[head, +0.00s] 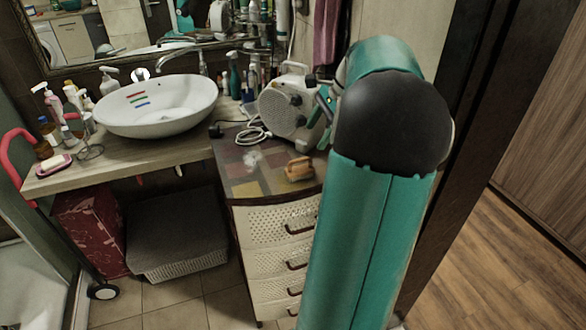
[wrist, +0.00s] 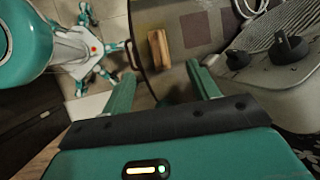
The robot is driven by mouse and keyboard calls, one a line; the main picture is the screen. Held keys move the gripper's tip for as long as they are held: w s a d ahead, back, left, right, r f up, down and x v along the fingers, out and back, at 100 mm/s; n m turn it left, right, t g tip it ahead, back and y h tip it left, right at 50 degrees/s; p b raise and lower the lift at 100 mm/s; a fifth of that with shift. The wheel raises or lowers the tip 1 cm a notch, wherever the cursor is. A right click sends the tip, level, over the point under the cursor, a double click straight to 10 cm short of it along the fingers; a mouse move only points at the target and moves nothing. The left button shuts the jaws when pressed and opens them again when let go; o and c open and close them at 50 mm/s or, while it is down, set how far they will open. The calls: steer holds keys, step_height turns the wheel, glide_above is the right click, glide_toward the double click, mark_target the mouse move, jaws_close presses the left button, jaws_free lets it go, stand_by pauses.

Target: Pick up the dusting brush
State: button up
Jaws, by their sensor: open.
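A small wooden dusting brush (head: 299,169) lies on the patchwork-coloured top of the drawer cabinet (head: 240,186), near its front edge. In the wrist view the brush (wrist: 158,49) shows as a tan block just beyond the gap between my fingertips. My gripper (wrist: 160,70) is open and empty, its two green fingers apart. In the head view my gripper (head: 327,103) is partly hidden behind my arm, above and to the right of the brush, in front of the white appliance.
A white appliance with knobs (head: 288,108) and its coiled cable (head: 252,132) stand behind the brush. A white basin (head: 157,107) with bottles around it is on the counter at left. A patch of cabinet top left of the brush is free.

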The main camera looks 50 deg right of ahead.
glide_above(293, 170)
steer(key=s+d, duration=0.2)
steer(key=s, duration=0.1)
steer(key=f, duration=0.7)
steer(key=shift+w+f, duration=0.15)
steer(key=shift+w, duration=0.1)
steer(key=x, duration=0.5)
steer(key=shift+a+f, duration=0.3)
steer(key=shift+c, duration=0.2)
steer(key=c, duration=1)
